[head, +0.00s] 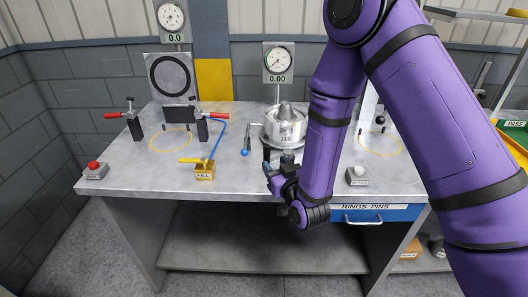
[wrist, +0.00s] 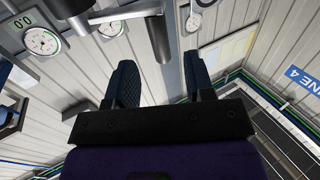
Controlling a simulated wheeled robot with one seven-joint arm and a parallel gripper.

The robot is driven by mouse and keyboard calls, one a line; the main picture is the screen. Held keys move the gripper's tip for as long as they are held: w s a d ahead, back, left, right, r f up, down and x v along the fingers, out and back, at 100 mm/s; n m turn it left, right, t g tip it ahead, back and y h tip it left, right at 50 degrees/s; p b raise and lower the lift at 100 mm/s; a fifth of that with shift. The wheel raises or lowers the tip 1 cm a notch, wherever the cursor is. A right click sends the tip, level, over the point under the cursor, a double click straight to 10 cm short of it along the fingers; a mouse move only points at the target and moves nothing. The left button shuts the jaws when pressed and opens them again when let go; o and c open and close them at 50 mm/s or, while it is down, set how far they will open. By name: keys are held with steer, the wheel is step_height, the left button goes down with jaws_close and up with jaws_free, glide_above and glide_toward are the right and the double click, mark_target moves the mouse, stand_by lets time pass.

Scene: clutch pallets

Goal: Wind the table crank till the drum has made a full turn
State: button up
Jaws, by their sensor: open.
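The silver drum (head: 286,124) sits upright on a dark stand at the middle of the table, under a dial reading 0.00. A rod with a blue ball knob (head: 245,152) shows to its left; I cannot tell whether this is the crank. My gripper (head: 282,172) is at the table's front edge, just below the drum, and hides part of the stand. In the wrist view my gripper (wrist: 158,62) is open, its two dark fingers apart. A dark cylinder (wrist: 160,38), hanging by a pale metal bar (wrist: 122,13), shows between the fingertips; contact cannot be told.
On the grey table (head: 130,180) are red-handled clamps (head: 202,125), a yellow-handled valve block (head: 205,171) with a blue hose, a red button box (head: 95,171) and a white button box (head: 356,176). A blue drawer (head: 375,213) is below the right side.

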mark_target(268, 156)
steer(key=x, duration=0.8)
steer(key=shift+w, duration=0.1)
steer(key=shift+c, duration=0.5)
jaws_close()
